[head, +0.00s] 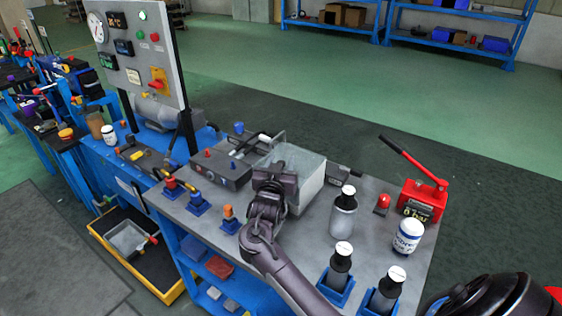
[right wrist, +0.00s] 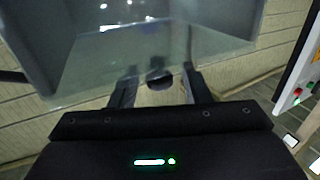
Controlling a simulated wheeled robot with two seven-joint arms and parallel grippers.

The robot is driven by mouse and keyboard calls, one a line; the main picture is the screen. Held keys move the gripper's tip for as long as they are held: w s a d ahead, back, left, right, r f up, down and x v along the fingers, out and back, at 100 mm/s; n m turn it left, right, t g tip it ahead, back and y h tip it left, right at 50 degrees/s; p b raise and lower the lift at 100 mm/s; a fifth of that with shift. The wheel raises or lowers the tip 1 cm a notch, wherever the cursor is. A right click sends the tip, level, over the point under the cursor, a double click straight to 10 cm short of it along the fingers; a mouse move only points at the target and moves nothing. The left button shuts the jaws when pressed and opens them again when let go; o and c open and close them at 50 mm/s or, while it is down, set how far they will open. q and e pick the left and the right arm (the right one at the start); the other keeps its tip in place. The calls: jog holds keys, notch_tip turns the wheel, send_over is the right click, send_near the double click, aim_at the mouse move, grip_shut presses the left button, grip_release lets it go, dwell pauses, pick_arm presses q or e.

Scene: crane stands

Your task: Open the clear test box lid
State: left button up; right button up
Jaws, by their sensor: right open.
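The clear test box (head: 308,176) stands on the grey bench top, with see-through, greyish walls. In the head view my right gripper (head: 274,172) is at its near left side and covers part of it. In the right wrist view the open right gripper (right wrist: 160,88) has its two fingers apart, below the clear panes of the box (right wrist: 120,60). A small dark rounded piece (right wrist: 159,76) shows between the fingertips. I cannot tell whether the fingers touch it. The lid's edge and position are not clear. My left gripper is not in view.
A red hand pump (head: 422,200) and white jar (head: 408,236) stand to the right. Bottles (head: 343,215) stand near the front. A grey valve block (head: 222,168) is left of the box. An upright gauge panel (head: 140,50) rises at the back left.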

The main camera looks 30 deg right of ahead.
jog(key=shift+c, duration=0.4)
grip_shut()
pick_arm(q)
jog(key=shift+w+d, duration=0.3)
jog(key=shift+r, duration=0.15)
pick_arm(e)
jog(key=shift+r, duration=0.1)
